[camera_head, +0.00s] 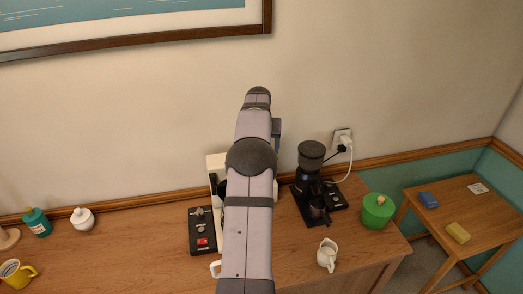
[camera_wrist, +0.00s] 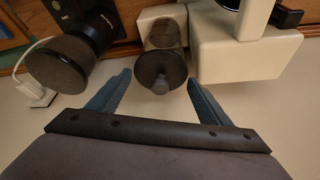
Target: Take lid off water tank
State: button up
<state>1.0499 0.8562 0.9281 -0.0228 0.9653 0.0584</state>
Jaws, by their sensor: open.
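The water tank lid (camera_wrist: 152,66) is a dark grey disc with a small round knob (camera_wrist: 160,85), seen in the wrist view. It sits on the see-through, brownish water tank (camera_wrist: 163,36) beside the cream coffee machine (camera_wrist: 235,60). My gripper (camera_wrist: 158,77) is open, with one blue finger on each side of the knob in the picture. Neither finger visibly touches the lid, and the depth gap is hard to judge. In the head view the machine (camera_head: 215,165) is mostly behind my arm, and the tank and lid are hidden.
A black grinder (camera_head: 310,175) stands just right of the machine; it also shows in the wrist view (camera_wrist: 60,65). A plugged cord (camera_head: 349,160) runs to the wall. A white jug (camera_head: 327,255) and green pot (camera_head: 377,211) stand further right. The counter's left middle is clear.

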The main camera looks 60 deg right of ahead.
jog(key=c, duration=0.7)
jog(key=shift+r, duration=0.15)
jog(key=shift+c, duration=0.2)
jog(key=shift+r, duration=4.85)
